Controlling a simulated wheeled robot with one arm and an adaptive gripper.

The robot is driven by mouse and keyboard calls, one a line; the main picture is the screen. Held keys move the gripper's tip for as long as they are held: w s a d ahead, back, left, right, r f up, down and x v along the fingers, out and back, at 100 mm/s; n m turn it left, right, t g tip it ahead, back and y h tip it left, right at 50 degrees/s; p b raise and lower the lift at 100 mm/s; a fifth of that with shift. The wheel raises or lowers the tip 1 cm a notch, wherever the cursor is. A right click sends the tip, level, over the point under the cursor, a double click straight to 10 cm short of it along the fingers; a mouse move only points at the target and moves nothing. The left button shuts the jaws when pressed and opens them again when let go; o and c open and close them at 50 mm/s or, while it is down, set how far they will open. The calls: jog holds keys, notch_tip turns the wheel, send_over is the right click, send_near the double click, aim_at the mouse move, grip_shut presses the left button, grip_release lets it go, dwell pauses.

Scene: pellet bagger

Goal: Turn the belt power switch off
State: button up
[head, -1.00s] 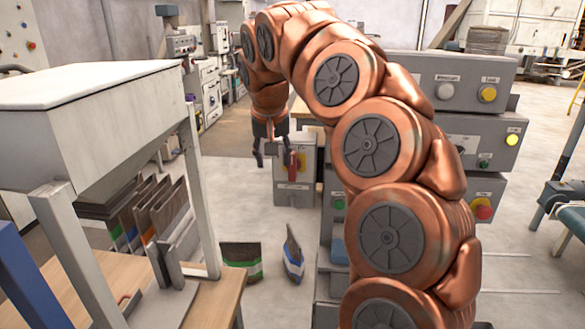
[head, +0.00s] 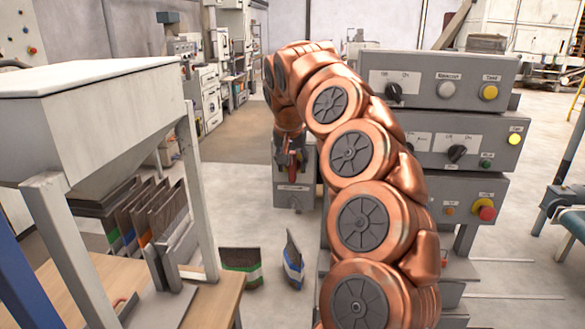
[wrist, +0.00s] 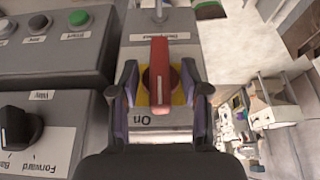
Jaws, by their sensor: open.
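The switch is a red handle (wrist: 160,78) on a yellow plate, mounted on a grey box (wrist: 189,22). In the wrist view the handle runs up and down the picture, and a label reading "On" lies by its lower end. My gripper (wrist: 160,97) is open, with one finger on each side of the handle and gaps between. Contact cannot be told. In the head view my gripper (head: 290,160) is in front of the box (head: 293,196), and a bit of the red handle (head: 292,167) shows there. My arm hides most of the switch.
Stacked grey control panels (head: 440,135) with knobs and buttons stand right of my arm. In the wrist view a black knob (wrist: 14,127) labelled "Forward" is left of my gripper. A hopper (head: 100,110) and bags (head: 240,262) are at left.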

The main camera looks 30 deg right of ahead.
jog(key=shift+w+f, duration=0.1)
jog(key=shift+f, duration=0.25)
jog(key=shift+c, duration=0.2)
jog(key=c, duration=0.7)
jog(key=shift+c, duration=0.2)
jog(key=shift+f+h, duration=0.1)
jog(key=shift+h, duration=0.3)
jog(key=shift+w+g+h+b, duration=0.1)
jog(key=shift+g+h+b, duration=0.5)
jog(key=shift+g, duration=0.1)
jog(key=shift+a+n+g+h+b, duration=0.15)
jog(key=shift+n+g+h, duration=0.25)
jog(key=shift+g+h, duration=0.4)
jog(key=shift+n+g+h+b, duration=0.2)
jog(key=shift+n+g+h, duration=0.3)
jog(key=shift+h, duration=0.5)
